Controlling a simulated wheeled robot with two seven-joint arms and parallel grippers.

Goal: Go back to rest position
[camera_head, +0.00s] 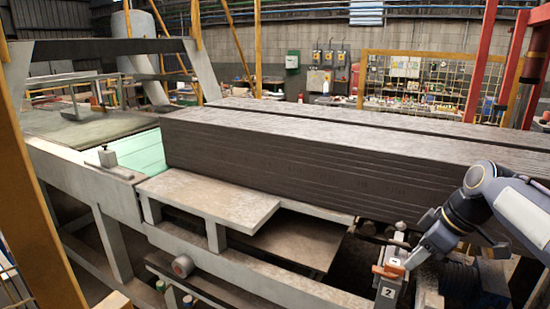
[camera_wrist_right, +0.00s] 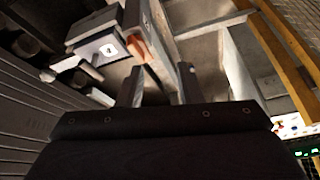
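My right arm comes in from the right in the head view, and its gripper (camera_head: 422,252) points down and left toward a small grey fixture. An orange piece (camera_head: 390,271) sits on this fixture, above a white label (camera_head: 388,292) with a number. In the right wrist view my right gripper (camera_wrist_right: 160,68) has its two fingers apart, with a clear gap between them. The orange piece (camera_wrist_right: 141,50) shows beyond the fingertips, beside the labelled box (camera_wrist_right: 105,50). I cannot tell whether a finger touches it. My left gripper is not in view.
A long stack of grey slabs (camera_head: 320,155) lies behind the fixture. A pale metal frame (camera_head: 265,285) with a flat plate (camera_head: 210,198) runs along the front. Red posts (camera_head: 484,60) stand at the right. A yellow post (camera_head: 35,200) stands at the left.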

